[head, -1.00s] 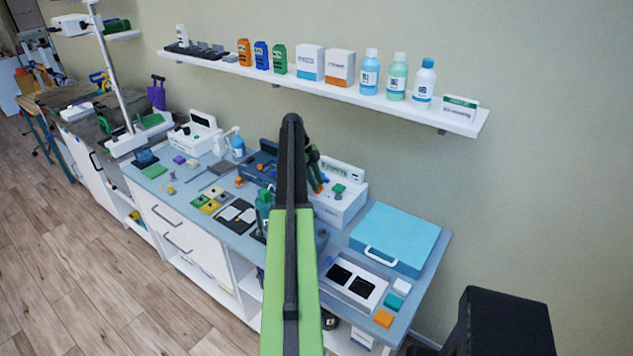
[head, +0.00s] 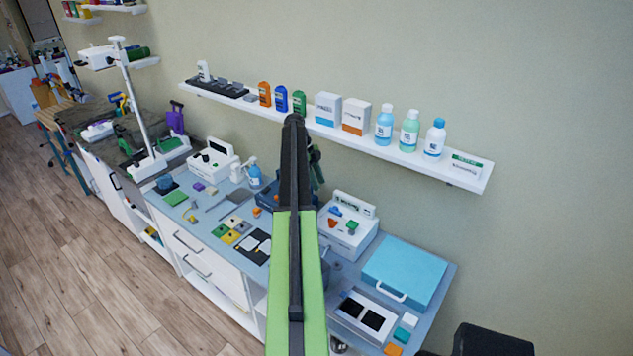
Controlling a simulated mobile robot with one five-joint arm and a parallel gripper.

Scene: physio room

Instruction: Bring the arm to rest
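My arm (head: 295,255) rises from the bottom middle of the head view, with a green and black link ending in a dark joint at the top. A dark green piece shows just right of the upper link; I cannot tell if it is part of my arm. My gripper's fingers are not visible, so its opening and anything in it are hidden.
The counter (head: 215,213) behind my arm holds a blue case (head: 405,270), a white device (head: 348,240) and several small blocks. A wall shelf (head: 345,143) with bottles and boxes hangs above. Open wooden floor (head: 100,270) lies at left.

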